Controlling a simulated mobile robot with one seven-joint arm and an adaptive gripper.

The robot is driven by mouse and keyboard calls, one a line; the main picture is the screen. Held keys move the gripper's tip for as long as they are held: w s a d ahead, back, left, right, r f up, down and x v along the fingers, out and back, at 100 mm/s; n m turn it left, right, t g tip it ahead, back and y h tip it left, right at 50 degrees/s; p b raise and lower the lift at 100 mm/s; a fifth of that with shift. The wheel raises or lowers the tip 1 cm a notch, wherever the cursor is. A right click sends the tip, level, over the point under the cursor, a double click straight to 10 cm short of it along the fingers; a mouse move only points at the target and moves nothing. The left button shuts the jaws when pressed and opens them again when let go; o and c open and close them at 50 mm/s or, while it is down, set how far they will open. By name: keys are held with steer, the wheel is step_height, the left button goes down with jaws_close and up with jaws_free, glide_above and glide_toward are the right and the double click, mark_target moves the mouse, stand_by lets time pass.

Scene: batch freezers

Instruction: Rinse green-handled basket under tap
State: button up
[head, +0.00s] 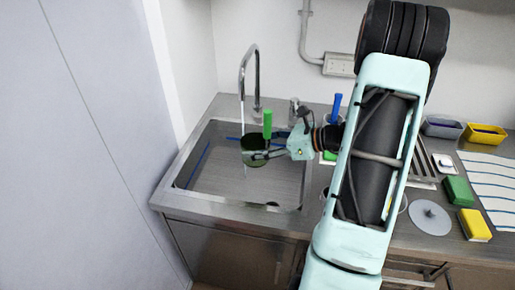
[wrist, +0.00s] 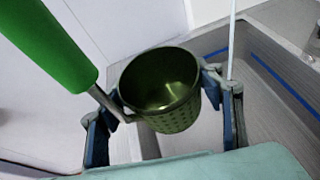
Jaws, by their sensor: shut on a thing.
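The green-handled basket is a dark green perforated cup (head: 255,158) with a bright green upright handle (head: 267,124). It also shows in the wrist view (wrist: 170,115), mouth up, with its handle (wrist: 50,40) at upper left. My gripper (head: 262,155) is shut on the basket, with a finger on either side of it (wrist: 165,95). The basket hangs above the sink floor (head: 225,187), near the tap (head: 254,65). A thin water stream (wrist: 231,45) runs down beside the basket's right side in the wrist view; whether any enters is unclear.
A blue handle (head: 337,104) stands right of the sink, partly behind my arm. The counter at right holds a grey disc (head: 430,217), green and yellow blocks (head: 474,224), a striped cloth (head: 491,178) and two small bins (head: 486,133). A pale panel (head: 80,150) stands close at left.

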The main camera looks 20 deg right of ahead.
steer(key=w+d+f+b, duration=0.1)
steer(key=w+d+f, duration=0.1)
steer(key=w, duration=1)
steer(key=shift+d+f+b, duration=0.2)
steer(key=shift+d+b, duration=0.05)
steer(key=shift+b, duration=0.05)
steer(key=shift+d, duration=0.15)
stand_by(0.4)
steer(key=shift+s+d, duration=0.15)
steer(key=shift+d, duration=0.3)
steer(key=shift+a, duration=0.1)
steer(key=shift+a, duration=0.5)
steer(key=shift+d, duration=0.15)
steer(key=shift+d, duration=0.45)
